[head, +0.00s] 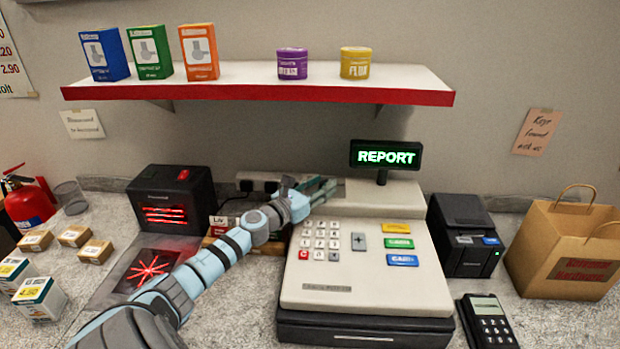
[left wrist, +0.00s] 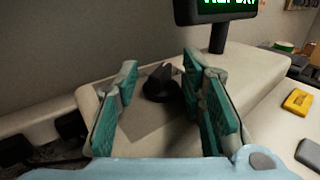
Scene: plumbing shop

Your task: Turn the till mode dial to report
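The till (head: 360,262) is a cream cash register on the counter, and its raised display (head: 385,156) reads REPORT in green. The mode dial (left wrist: 161,83) is a black knob on the till's upper rear part, seen in the left wrist view. In the head view I cannot make out the dial near my gripper. My left gripper (head: 318,188) reaches over the till's rear left. In the left wrist view, its teal fingers (left wrist: 160,105) are spread wide, with the dial beyond and between them, apart from both. My right gripper is in neither view.
A red-edged shelf (head: 258,97) with boxes and tins hangs above the till. A barcode scanner (head: 172,199) stands to the left, a black printer (head: 462,236) and paper bag (head: 570,245) to the right. A card terminal (head: 487,322) lies in front right.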

